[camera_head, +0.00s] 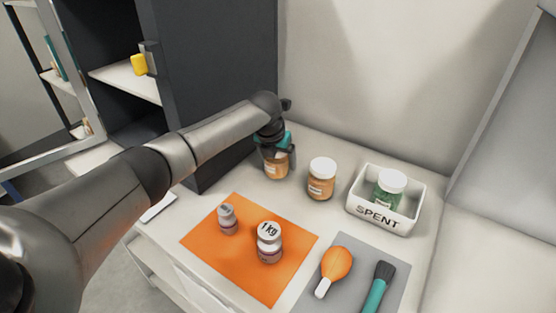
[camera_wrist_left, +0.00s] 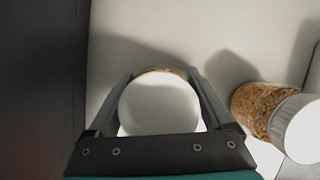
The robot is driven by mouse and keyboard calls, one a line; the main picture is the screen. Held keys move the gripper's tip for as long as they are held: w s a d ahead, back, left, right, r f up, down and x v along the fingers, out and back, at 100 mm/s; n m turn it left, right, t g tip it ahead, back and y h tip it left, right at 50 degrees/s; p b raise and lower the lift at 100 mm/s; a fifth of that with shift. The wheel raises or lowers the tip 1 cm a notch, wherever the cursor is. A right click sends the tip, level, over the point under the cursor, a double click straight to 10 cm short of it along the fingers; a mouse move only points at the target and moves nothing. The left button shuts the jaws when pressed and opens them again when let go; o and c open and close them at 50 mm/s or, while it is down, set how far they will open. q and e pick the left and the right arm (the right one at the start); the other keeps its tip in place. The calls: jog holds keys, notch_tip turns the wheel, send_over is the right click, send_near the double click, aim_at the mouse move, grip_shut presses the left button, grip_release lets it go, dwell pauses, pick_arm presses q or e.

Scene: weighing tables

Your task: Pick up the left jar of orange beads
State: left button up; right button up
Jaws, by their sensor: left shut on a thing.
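The left jar of orange beads (camera_head: 276,168) stands at the back left of the table, next to the dark cabinet. My left gripper (camera_head: 275,150) has come down over it from above and hides its lid in the head view. In the left wrist view the jar's round white lid (camera_wrist_left: 160,105) lies between the two fingers of my left gripper (camera_wrist_left: 160,95), which is shut on the jar. A second jar of orange beads (camera_head: 321,179) with a white lid stands upright to the right; it also shows in the left wrist view (camera_wrist_left: 262,108). My right gripper is not in view.
A white tray marked SPENT (camera_head: 378,213) holds a green-bead jar (camera_head: 389,188). An orange mat (camera_head: 205,240) carries two weights, one marked 1 kg (camera_head: 269,242). A grey mat (camera_head: 345,302) carries an orange bulb tool (camera_head: 336,265) and a teal-handled brush (camera_head: 378,287). The dark cabinet (camera_head: 220,90) stands close left.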

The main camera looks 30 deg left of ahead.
pick_arm(q)
notch_tip(320, 180, up, 20)
jog(key=p, duration=0.4)
jog(key=s+d+f+n+g+y, duration=0.2)
jog(key=s+d+n+g+y, duration=0.2)
jog(key=s+d+n, duration=0.95)
jog(key=s+f+n+g+h, duration=0.1)
jog(key=s+n, duration=0.4)
jog(key=n, duration=0.5)
jog(key=s+a+f+n+g+h, duration=0.1)
jog(key=s+f+n+g+h, duration=0.1)
jog(key=s+n, duration=0.4)
jog(key=n+g+h, duration=0.1)
jog(key=n+g, duration=0.1)
jog(key=n, duration=0.3)
jog(key=shift+s+n, duration=0.1)
jog(key=shift+n, duration=0.15)
jog(key=shift+a+r, duration=0.1)
jog(key=shift+a, duration=0.05)
dwell(0.5)
